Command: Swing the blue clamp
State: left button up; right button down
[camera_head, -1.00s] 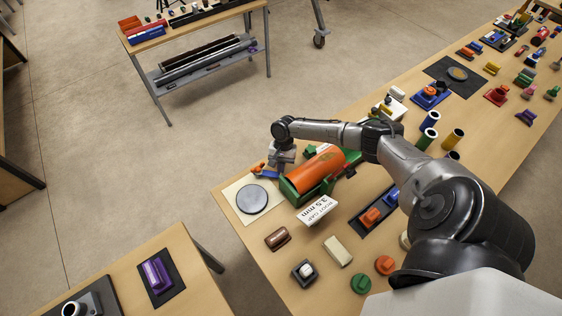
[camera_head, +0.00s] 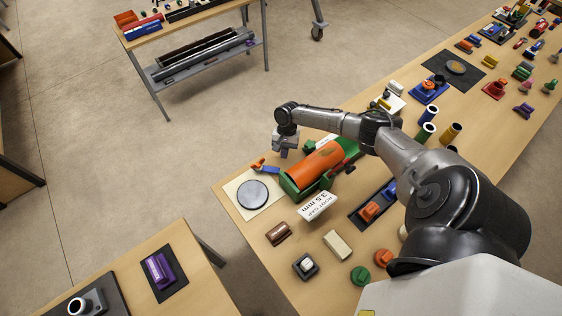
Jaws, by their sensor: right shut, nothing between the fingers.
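The blue clamp (camera_head: 267,170) is a small blue bar with an orange knob at its left end. It lies at the far left corner of the long table, beside the left end of a green cradle (camera_head: 291,191). The cradle holds an orange pipe (camera_head: 318,165). My right gripper (camera_head: 280,154) is shut and empty, pointing down. It appears above and slightly right of the clamp, apart from it. My left gripper is out of view.
A grey disc (camera_head: 252,195) lies on a pale square in front of the clamp. A white label (camera_head: 318,206) reading "ROOT GAP 3.5 mm" stands before the cradle. Several small blocks and fittings crowd the table to the right.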

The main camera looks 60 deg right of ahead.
aim_at(267, 169)
jog(key=w+d+f+b+v, duration=0.1)
jog(key=b+v, duration=0.7)
jog(key=x, duration=0.8)
jog(key=shift+w+f, duration=0.1)
jog(key=shift+f, duration=0.2)
jog(key=shift+s+a+r+p, duration=0.1)
jog(key=shift+s+a+p, duration=0.15)
jog(key=shift+a, duration=0.3)
jog(key=shift+s+a+p, duration=0.1)
jog(key=shift+a+p, duration=0.15)
jog(key=shift+a, duration=0.25)
jog(key=shift+s+a, duration=0.25)
jog(key=shift+a, duration=0.6)
